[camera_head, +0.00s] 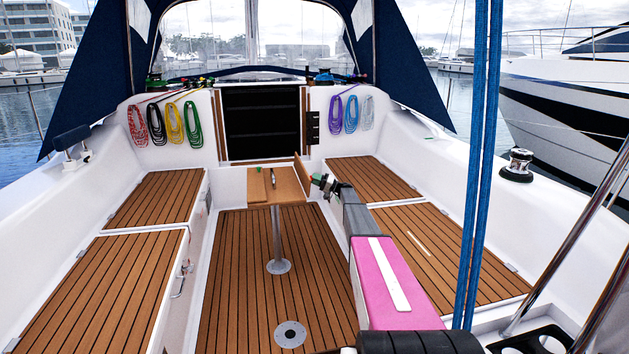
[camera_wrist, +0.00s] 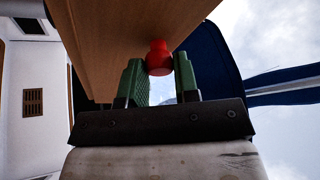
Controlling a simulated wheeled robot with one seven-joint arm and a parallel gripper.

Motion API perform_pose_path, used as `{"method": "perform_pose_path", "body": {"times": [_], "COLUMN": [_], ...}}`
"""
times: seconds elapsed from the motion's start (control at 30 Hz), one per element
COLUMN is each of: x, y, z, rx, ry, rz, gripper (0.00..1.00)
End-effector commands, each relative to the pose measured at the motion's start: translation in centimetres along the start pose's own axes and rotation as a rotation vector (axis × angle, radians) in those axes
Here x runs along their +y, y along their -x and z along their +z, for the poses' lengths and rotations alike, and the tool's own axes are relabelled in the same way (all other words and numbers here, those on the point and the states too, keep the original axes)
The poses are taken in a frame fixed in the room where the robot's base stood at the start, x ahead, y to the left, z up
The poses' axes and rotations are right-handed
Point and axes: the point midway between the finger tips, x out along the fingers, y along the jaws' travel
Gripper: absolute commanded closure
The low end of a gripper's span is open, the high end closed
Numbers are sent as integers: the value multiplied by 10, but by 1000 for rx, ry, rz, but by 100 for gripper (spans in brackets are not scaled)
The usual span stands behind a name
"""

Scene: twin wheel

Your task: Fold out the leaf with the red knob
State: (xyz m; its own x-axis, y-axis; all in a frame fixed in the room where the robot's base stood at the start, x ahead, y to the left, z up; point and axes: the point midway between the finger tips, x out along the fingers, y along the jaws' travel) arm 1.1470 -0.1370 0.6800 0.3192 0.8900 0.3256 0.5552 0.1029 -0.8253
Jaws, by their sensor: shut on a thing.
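The small wooden table (camera_head: 289,187) stands on a metal post in the middle of the cockpit. A wooden leaf (camera_head: 301,171) stands up steeply at the table's right edge. In the wrist view, the leaf's brown wooden face (camera_wrist: 125,30) fills the upper middle. The red knob (camera_wrist: 158,58) sticks out from the leaf between my gripper's green fingers. My gripper (camera_wrist: 159,66) is shut on the red knob. In the head view my gripper (camera_head: 316,181) is at the right side of the leaf, and the knob is hidden or too small to make out.
Slatted wooden benches run along the left (camera_head: 150,200) and right (camera_head: 440,245). Slatted floor (camera_head: 240,290) lies open around the table post. Blue ropes (camera_head: 478,160) hang at the right front. A dark companionway (camera_head: 260,122) is behind the table.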

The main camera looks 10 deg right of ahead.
Motion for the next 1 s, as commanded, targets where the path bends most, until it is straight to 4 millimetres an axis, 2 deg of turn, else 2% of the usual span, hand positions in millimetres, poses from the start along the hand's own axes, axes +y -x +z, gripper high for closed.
{"method": "perform_pose_path", "body": {"times": [0.37,0.4,0.47,0.8,1.0], "x": [1,1,1,0,0], "y": [0,0,0,2,17], "z": [1,1,1,0,0], "rx": [0,0,0,1,1], "ry": [-3,-3,-3,-2,-2], "rz": [-2,-2,-2,-2,-2], "gripper": [100,61,45,45,45]}}
